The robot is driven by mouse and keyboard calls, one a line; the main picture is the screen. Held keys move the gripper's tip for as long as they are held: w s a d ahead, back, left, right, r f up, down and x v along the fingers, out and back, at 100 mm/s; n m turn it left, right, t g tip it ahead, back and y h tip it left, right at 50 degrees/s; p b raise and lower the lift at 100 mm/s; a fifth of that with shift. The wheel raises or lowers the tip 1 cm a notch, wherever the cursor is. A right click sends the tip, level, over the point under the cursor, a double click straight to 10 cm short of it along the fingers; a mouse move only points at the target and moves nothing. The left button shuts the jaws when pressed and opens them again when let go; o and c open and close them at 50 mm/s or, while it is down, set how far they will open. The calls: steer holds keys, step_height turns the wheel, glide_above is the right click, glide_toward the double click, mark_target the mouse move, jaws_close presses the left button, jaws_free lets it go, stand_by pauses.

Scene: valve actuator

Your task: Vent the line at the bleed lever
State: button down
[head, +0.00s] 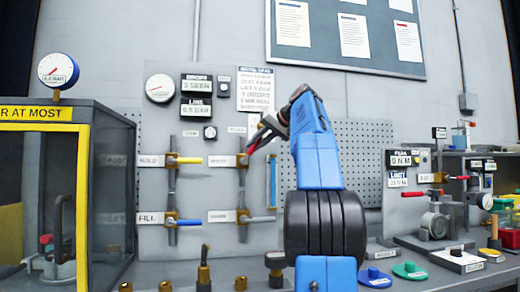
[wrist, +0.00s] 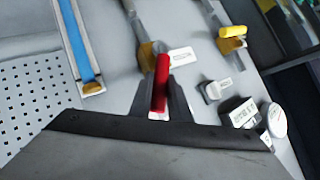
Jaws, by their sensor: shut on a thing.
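A red lever handle (head: 257,138) sticks up at a slant from the upper valve of the right-hand pipe, beside a white label (head: 221,160) that I cannot read. My gripper (head: 266,127) is shut on this handle. In the wrist view the red handle (wrist: 161,82) stands between the two fingers of my gripper (wrist: 160,104), its brass valve (wrist: 152,54) just beyond. I cannot read which lever is marked as the bleed.
A yellow lever (head: 189,160) marked HOLD and a blue lever (head: 188,222) marked FILL lie level on the left pipe. Round gauges (head: 160,88) and displays (head: 197,108) are above. A yellow-framed cabinet (head: 83,200) stands left; the bench (head: 225,270) below holds several knobs.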

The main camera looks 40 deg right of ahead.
mark_target(246, 158)
steer(key=shift+w+a+r+n+g+h, duration=0.3)
steer(key=shift+a+n+g+h, duration=0.1)
steer(key=shift+a+g+h, duration=0.1)
steer(key=shift+w+a+r+n+g+h, duration=0.15)
steer(key=shift+w+a+n+g+h, duration=0.15)
steer(key=shift+a+n+g+h, duration=0.15)
steer(key=shift+w+a+n+g+h, duration=0.35)
steer(key=shift+a+g+h, duration=0.1)
steer(key=shift+a+h, duration=0.15)
steer(key=c, duration=1.7)
jaws_free()
steer(key=shift+o, duration=0.2)
